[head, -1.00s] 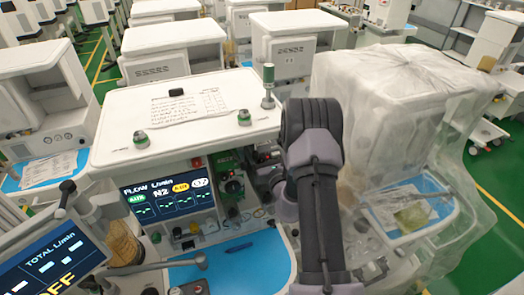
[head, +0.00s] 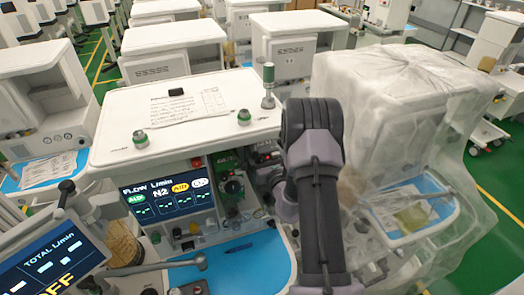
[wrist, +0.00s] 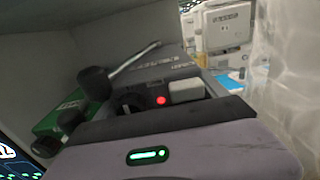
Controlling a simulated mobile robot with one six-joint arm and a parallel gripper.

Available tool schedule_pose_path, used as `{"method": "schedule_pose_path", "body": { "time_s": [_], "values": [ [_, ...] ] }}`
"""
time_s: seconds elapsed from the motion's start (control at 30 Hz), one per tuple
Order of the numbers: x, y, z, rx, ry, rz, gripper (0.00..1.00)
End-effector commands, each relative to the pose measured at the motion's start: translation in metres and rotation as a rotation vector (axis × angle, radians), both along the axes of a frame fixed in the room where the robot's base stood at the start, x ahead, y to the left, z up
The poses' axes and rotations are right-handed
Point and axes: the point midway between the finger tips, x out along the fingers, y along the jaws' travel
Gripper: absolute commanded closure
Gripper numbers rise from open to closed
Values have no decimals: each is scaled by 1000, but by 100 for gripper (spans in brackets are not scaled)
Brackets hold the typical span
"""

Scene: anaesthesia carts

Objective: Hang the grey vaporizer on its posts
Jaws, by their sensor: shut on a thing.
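My gripper (wrist: 165,150) fills the bottom of the wrist view as a scuffed grey-lilac body with a green light. Its fingertips are hidden beyond its dark front edge. Just past that edge are a dark round knob, a red light and a pale block, which seem to be the top of the grey vaporizer (wrist: 186,91). I cannot see its underside or the posts. In the head view my arm covers most of this spot. The green vaporizer (head: 233,187) with its black dial is mounted on the machine just left; it also shows in the wrist view (wrist: 60,113).
A metal lever (wrist: 135,58) with a black knob slants close above the vaporizers. The flow screen (head: 168,200) and blue work surface (head: 240,262) are at the left. A plastic-draped cart (head: 405,110) stands close on the right. A white top (head: 185,110) overhangs the machine.

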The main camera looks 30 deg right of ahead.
Motion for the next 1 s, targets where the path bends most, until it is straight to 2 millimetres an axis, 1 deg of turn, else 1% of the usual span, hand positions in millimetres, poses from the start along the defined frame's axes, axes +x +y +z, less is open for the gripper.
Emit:
{"method": "schedule_pose_path", "body": {
  "time_s": [1.0],
  "values": [
    [0, -1, -20, -1, -4, -1, 91]
  ]
}}
